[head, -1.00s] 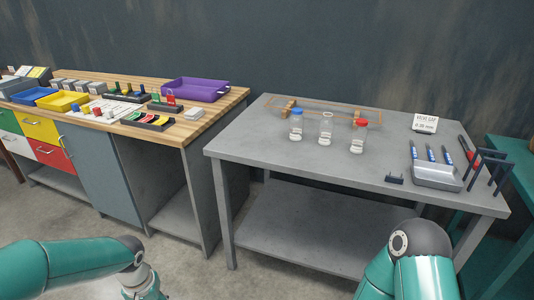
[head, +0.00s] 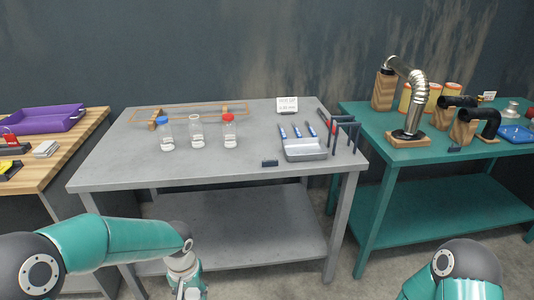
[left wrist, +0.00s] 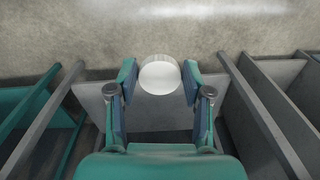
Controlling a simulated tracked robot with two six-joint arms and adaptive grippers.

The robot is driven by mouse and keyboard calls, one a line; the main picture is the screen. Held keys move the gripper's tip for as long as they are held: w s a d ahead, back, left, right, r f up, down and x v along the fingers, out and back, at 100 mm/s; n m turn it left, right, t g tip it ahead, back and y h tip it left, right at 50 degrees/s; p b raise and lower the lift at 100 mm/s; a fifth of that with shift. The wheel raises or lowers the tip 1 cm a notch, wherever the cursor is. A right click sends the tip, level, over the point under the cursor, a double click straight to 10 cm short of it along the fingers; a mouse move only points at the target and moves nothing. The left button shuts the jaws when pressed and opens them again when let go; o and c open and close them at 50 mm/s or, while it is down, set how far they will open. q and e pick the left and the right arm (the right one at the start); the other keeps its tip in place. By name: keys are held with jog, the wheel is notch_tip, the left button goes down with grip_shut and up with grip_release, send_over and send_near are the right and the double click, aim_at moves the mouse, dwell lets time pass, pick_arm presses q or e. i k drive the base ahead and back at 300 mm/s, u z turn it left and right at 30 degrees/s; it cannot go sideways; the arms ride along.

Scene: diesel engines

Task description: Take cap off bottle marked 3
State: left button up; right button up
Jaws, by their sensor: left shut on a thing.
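Three clear bottles stand upright in a row on the grey table (head: 120,165). The left bottle (head: 167,142) has a blue cap (head: 165,120), the middle bottle (head: 196,139) shows no coloured cap, and the right bottle (head: 229,137) has a red cap (head: 229,117). Pale labels on them are too small to read. My left gripper (left wrist: 160,78) is shut on a round white cap (left wrist: 159,77) in the left wrist view. In the head view my left wrist is low in front of the table, its fingertips cut off or unclear. My right gripper is out of view.
A copper-coloured pipe frame (head: 200,107) lies behind the bottles. A metal tray (head: 305,150), blue-handled tools, dark stands and a small sign (head: 287,104) are at the right. A wooden bench stands left and a teal table (head: 400,155) with pipes right.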

aim_at(195, 127)
jog(key=z, duration=0.55)
jog(key=i, duration=1)
jog(key=u, duration=0.15)
